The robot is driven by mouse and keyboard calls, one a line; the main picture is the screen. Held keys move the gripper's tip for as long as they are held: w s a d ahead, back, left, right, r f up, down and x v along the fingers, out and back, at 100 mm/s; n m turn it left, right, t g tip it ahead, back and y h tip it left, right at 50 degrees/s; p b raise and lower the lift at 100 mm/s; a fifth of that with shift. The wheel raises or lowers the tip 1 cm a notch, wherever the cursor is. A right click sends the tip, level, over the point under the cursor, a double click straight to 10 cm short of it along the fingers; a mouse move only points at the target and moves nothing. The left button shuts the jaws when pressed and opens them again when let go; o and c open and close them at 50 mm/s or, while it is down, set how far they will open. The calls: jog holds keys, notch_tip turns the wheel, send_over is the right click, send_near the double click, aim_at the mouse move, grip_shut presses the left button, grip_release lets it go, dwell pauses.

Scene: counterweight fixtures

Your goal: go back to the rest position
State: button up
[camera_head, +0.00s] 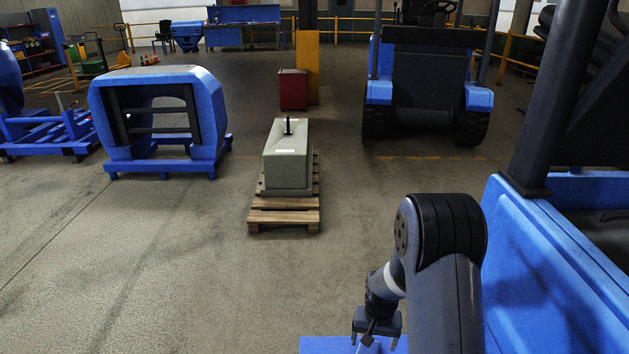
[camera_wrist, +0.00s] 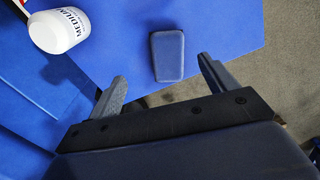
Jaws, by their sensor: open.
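My gripper (camera_head: 376,338) hangs at the end of my bent arm, low in the head view, over a blue surface (camera_head: 318,346). In the wrist view my gripper (camera_wrist: 162,72) has its two fingers spread wide, with nothing held between them. A dark blue rounded block (camera_wrist: 167,56) lies on the blue surface (camera_wrist: 225,28), seen just beyond and between the fingertips, with a gap to each finger. A white container marked "MEDIUM" (camera_wrist: 58,31) is at the upper left of the wrist view.
A grey counterweight block (camera_head: 288,160) sits on a wooden pallet (camera_head: 285,216) ahead. A blue frame (camera_head: 160,120) stands left, and a forklift (camera_head: 428,75) behind right. A large blue body (camera_head: 545,270) stands close on the right. The floor at left front is clear.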

jog(key=shift+n, duration=0.9)
jog(key=s+r+p, duration=0.1)
jog(key=s+p, duration=0.1)
jog(key=p, duration=0.3)
jog(key=s+r+p, duration=0.2)
jog(key=p, duration=0.3)
jog(key=shift+s+r, duration=0.2)
jog(key=shift+s, duration=0.05)
jog(key=shift+s+d, duration=0.1)
